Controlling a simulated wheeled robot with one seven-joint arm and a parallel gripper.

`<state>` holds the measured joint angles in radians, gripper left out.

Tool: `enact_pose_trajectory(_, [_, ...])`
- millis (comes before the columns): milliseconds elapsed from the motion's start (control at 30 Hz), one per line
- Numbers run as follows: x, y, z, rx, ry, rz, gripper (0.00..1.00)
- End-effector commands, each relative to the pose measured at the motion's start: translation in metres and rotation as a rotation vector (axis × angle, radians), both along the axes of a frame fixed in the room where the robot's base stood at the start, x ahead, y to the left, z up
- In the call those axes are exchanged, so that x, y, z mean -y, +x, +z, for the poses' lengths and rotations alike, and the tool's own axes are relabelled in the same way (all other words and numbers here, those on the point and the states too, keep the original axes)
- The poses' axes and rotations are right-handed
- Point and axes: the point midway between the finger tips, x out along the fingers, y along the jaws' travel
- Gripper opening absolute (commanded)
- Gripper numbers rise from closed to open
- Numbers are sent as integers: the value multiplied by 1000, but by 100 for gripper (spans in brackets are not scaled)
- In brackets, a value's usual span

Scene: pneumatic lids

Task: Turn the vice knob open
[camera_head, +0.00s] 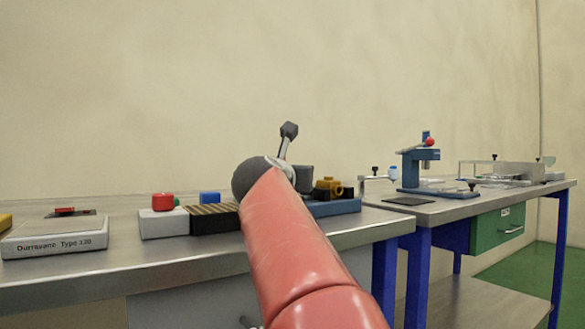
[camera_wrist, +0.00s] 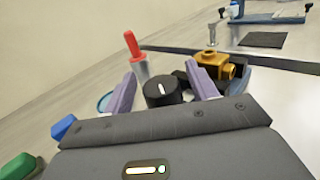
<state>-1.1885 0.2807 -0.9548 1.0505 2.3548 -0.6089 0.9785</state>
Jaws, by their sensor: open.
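A round black knob (camera_wrist: 163,93) with a white mark on top stands between the two lavender fingers of my open gripper (camera_wrist: 161,73) in the wrist view. The fingers are on either side of it; I cannot tell whether they touch it. Just beyond and to the right is a brass-coloured block (camera_wrist: 212,68) with a dark round end. In the head view the brass block (camera_head: 328,187) sits on a blue base (camera_head: 335,207), right of my arm. My arm hides the fingers there.
A red-tipped post (camera_wrist: 132,46) stands beyond the left finger. In the head view, a white box with a red button (camera_head: 162,203) is left of my arm. A white labelled case (camera_head: 55,238) lies further left. A second table holds a blue press (camera_head: 420,170).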

Motion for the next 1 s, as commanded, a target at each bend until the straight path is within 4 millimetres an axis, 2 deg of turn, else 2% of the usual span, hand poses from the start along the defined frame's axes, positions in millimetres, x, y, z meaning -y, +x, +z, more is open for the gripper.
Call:
enact_pose_trajectory(133, [3,10,1,1,-1,-2,58])
enact_pose_trajectory(400, [2,11,0,1,0,0,58])
enact_pose_trajectory(733, [2,11,0,0,0,0,14])
enact_pose_trajectory(1000, [3,11,1,-2,2,22,13])
